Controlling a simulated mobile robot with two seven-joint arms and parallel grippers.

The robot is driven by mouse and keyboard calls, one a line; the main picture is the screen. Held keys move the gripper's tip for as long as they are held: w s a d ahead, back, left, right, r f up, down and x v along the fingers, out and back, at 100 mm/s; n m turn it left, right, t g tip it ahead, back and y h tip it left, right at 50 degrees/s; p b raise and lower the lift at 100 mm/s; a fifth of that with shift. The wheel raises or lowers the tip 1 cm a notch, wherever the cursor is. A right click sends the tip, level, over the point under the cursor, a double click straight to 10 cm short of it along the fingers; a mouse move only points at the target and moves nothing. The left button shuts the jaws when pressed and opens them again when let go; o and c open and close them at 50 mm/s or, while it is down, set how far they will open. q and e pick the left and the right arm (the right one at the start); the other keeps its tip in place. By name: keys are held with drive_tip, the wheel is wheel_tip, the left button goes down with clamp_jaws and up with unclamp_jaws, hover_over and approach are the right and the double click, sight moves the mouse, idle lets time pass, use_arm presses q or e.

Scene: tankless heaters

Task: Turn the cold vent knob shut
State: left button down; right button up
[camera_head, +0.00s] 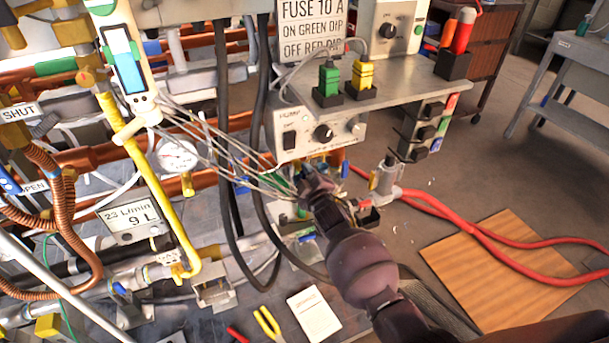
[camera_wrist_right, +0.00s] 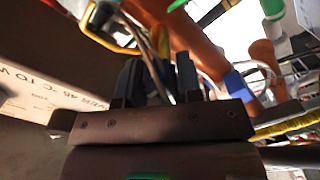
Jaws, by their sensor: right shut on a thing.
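My right arm reaches from the lower right of the head view to the pipework under the pump box. My right gripper (camera_head: 308,172) is there among thin grey wires and small valves. In the right wrist view my right gripper (camera_wrist_right: 153,75) has its two dark fingers close together around a small dark bluish thing, which looks like the cold vent knob (camera_wrist_right: 152,88). The fingers hide most of it, so I cannot tell how far it is turned. My left gripper is not in view.
The pump box (camera_head: 322,132) hangs just above my right gripper. Black cables (camera_head: 262,110) and a yellow pipe (camera_head: 170,210) run to its left. A red hose (camera_head: 450,212) lies to the right. Pliers (camera_head: 267,322) and a white card (camera_head: 314,314) lie on the bench in front.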

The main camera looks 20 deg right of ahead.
idle(0.4)
drive_tip(key=o, duration=0.9)
drive_tip(key=shift+s, duration=0.45)
drive_tip(key=shift+s+d+p, duration=0.2)
drive_tip(key=shift+s+p, duration=1.1)
drive_tip(key=shift+s, duration=3.7)
